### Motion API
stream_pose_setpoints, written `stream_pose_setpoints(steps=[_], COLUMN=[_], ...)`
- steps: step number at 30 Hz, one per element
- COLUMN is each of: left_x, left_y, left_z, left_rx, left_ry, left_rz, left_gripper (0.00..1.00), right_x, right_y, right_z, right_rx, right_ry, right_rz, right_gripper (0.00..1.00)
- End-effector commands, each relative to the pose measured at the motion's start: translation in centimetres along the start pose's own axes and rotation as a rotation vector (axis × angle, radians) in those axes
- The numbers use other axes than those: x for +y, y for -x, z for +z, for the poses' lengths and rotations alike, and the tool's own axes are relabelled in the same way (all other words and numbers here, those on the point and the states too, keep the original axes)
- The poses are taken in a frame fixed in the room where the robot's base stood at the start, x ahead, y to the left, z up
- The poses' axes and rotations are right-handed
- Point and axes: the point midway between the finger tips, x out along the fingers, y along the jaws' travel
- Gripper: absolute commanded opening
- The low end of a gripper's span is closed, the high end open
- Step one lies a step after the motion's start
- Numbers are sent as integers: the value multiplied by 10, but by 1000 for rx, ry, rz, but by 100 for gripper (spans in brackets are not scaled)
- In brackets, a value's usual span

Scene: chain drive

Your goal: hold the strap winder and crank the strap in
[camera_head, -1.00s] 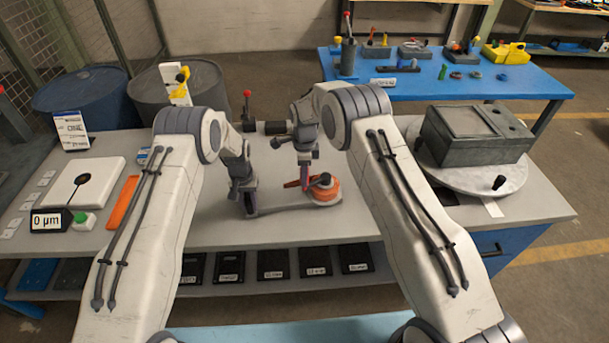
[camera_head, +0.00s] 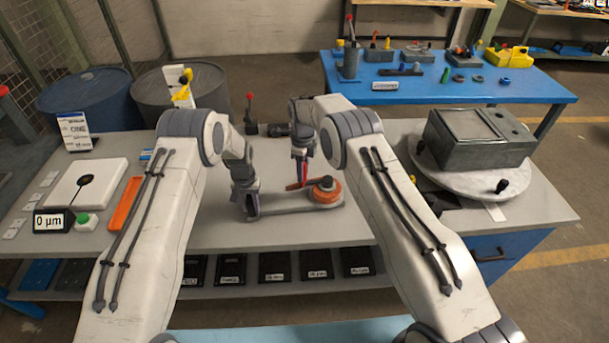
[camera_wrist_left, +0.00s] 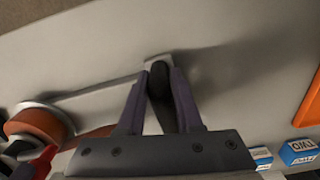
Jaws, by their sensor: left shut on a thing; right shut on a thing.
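The strap winder lies on the grey bench in the head view, with a flat grey arm (camera_head: 284,207) and a round orange strap coil (camera_head: 328,193) with a dark hub at its right end. My left gripper (camera_head: 251,208) is shut on the dark grip at the arm's left end. The left wrist view shows this dark grip (camera_wrist_left: 159,78) between the fingers, and the orange coil (camera_wrist_left: 40,124) at the left. My right gripper (camera_head: 299,182) is shut just left of the coil, by a red-orange crank piece; its fingers partly hide what it holds, seemingly the crank's handle.
A red-knobbed lever device (camera_head: 250,115) stands behind the grippers. An orange bar (camera_head: 126,203), a white plate (camera_head: 88,185) and a small display (camera_head: 53,221) lie at left. A grey box (camera_head: 480,140) sits on a round plate at right. The bench front centre is clear.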

Motion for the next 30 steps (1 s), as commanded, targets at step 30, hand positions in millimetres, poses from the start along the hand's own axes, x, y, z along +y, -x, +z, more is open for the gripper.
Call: stream_pose_setpoints(steps=[30], left_x=[-1], left_y=[0], left_z=[2], left_rx=[-5], left_ry=[-3], left_rz=[-2], left_gripper=[0], right_x=[-26], right_y=[2], right_z=[9], right_rx=[-1], right_ry=[-171], right_rz=[-9], right_gripper=[0])
